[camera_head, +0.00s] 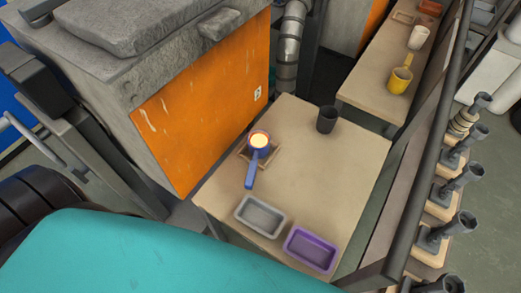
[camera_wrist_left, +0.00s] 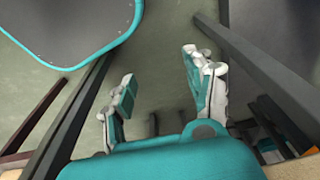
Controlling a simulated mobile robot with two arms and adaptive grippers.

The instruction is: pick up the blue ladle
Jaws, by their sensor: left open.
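The blue ladle (camera_head: 252,172) is on the near wooden table (camera_head: 330,170) in the head view. Its round bowl holds something glowing yellow-orange and rests on a small wooden stand (camera_head: 272,155). Its handle points toward the front of the table. My left gripper (camera_wrist_left: 160,90) shows only in the left wrist view. Its two fingers are wide apart with nothing between them, over greenish floor. The ladle is not in that wrist view. My right gripper is in neither view.
A grey tray (camera_head: 243,217) and a purple tray (camera_head: 295,255) lie at the table's front edge. A dark cup (camera_head: 326,119) stands at the back. An orange-sided furnace (camera_head: 205,100) borders the left. A second table with a yellow ladle (camera_head: 399,80) stands behind; a dark rail runs along the right.

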